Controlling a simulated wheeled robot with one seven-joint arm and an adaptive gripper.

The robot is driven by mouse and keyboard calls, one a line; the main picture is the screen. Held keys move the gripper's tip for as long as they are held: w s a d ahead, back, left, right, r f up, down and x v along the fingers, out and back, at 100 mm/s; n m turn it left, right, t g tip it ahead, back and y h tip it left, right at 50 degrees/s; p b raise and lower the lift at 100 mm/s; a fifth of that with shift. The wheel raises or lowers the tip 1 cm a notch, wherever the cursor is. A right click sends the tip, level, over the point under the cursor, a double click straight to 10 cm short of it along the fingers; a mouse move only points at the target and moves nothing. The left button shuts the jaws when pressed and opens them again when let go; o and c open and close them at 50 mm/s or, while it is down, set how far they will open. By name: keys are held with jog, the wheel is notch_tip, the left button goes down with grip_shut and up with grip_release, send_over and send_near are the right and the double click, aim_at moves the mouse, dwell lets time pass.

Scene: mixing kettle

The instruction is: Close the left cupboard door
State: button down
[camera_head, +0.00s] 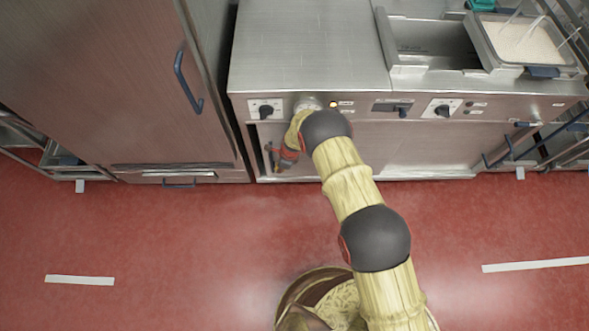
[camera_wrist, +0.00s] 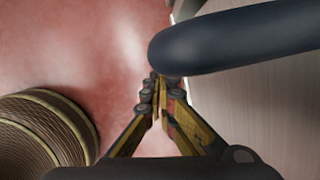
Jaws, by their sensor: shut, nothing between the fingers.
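The left cupboard door (camera_head: 345,158) is a brushed-metal front low under the counter, partly hidden by my arm. I cannot tell from the head view how far it stands open. My gripper (camera_head: 276,158) is at the left end of this cupboard, below the knob panel. In the wrist view my gripper (camera_wrist: 158,88) is shut and empty. Its tips are beside the rounded end of a thick dark blue handle bar (camera_wrist: 240,38), which crosses close to the camera. A metal panel (camera_wrist: 265,105) lies behind the bar. I cannot tell whether the tips touch the bar.
A tall steel cabinet (camera_head: 110,70) with a blue handle (camera_head: 182,80) stands close on the left. Above the cupboard runs a panel with knobs (camera_head: 441,108). A container of white food (camera_head: 520,42) is at the top right. Red floor (camera_head: 150,235) in front is largely clear.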

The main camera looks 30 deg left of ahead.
jog(key=shift+s+a, duration=0.5)
jog(key=shift+a, duration=0.2)
jog(key=shift+s+a, duration=0.45)
jog(key=shift+a, duration=0.25)
jog(key=shift+d, duration=0.1)
